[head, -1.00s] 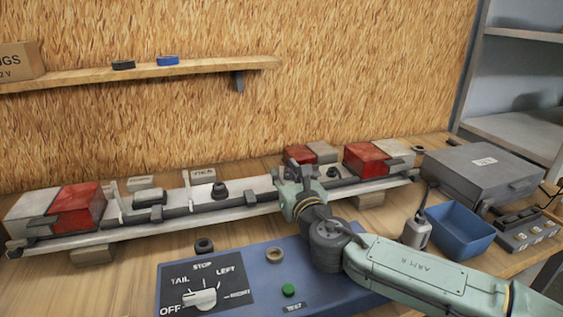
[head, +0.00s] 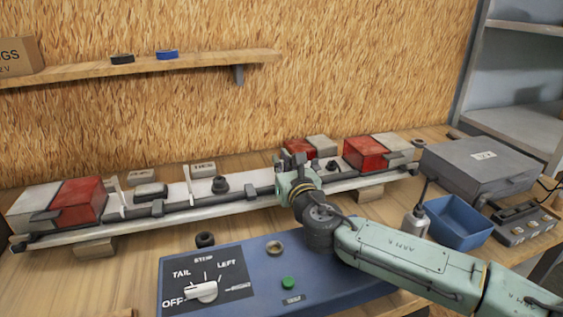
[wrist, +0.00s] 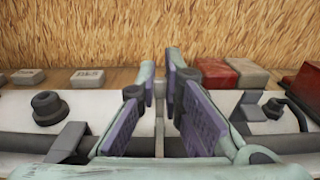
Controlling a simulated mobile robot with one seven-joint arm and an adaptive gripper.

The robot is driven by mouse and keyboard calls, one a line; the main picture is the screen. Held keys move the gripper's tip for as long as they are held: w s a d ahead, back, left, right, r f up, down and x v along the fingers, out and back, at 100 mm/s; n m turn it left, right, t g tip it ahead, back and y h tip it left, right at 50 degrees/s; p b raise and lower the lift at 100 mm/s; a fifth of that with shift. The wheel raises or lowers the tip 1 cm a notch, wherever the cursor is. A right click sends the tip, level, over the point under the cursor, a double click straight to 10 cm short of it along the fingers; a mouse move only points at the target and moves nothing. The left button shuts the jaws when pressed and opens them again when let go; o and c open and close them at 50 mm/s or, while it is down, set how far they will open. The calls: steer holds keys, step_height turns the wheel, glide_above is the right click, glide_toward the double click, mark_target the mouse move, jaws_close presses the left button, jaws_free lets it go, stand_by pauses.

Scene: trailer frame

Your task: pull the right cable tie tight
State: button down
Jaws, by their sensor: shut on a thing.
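My gripper (head: 294,160) is over the right half of the long white light bar, its purple-padded fingers pointing up and away in the wrist view (wrist: 161,75). In the head view my gripper covers this tie. Two more white upright strips (head: 187,180) and (head: 116,190) stand along the bar to the left. A dark cable (head: 240,194) runs along the bar's front.
Red and white lamps (head: 78,203) sit at both bar ends. A blue control box (head: 345,278) stands in front. A blue bin (head: 460,222), a bottle (head: 415,224) and a grey case (head: 480,168) are at right. A wooden shelf (head: 205,68) is on the wall.

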steer(key=shift+r, duration=0.1)
stand_by(0.7)
steer(key=shift+r, duration=1.25)
steer(key=c, duration=1.7)
jaws_free()
steer(key=v, duration=1.2)
